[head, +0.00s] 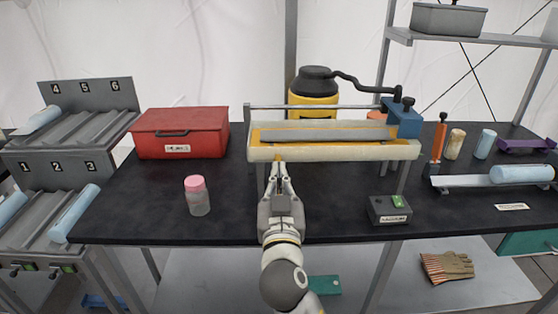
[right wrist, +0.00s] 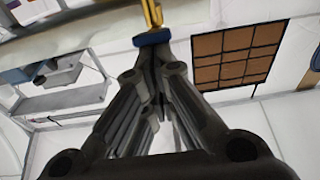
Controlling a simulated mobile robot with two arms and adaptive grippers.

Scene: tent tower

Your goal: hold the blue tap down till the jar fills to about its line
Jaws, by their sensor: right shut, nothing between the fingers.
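My right gripper (head: 280,178) is shut and empty, reaching up to the front edge of a long cream trough (head: 335,152). In the right wrist view its fingertips (right wrist: 157,66) meet just below a small blue piece (right wrist: 152,38) on a yellow spout (right wrist: 151,12), apparently the tap. They look very close to it; I cannot tell whether they touch. In the head view the yellow spout (head: 280,160) shows just above the fingertips. A clear jar with a pink lid (head: 197,196) stands on the black bench left of my gripper. Its line and fill level are unclear. My left gripper is out of view.
A red box (head: 181,133) stands at the back left of the bench. A yellow container with a black top (head: 313,92) is behind the trough. A grey box with a green button (head: 390,209) sits to the right.

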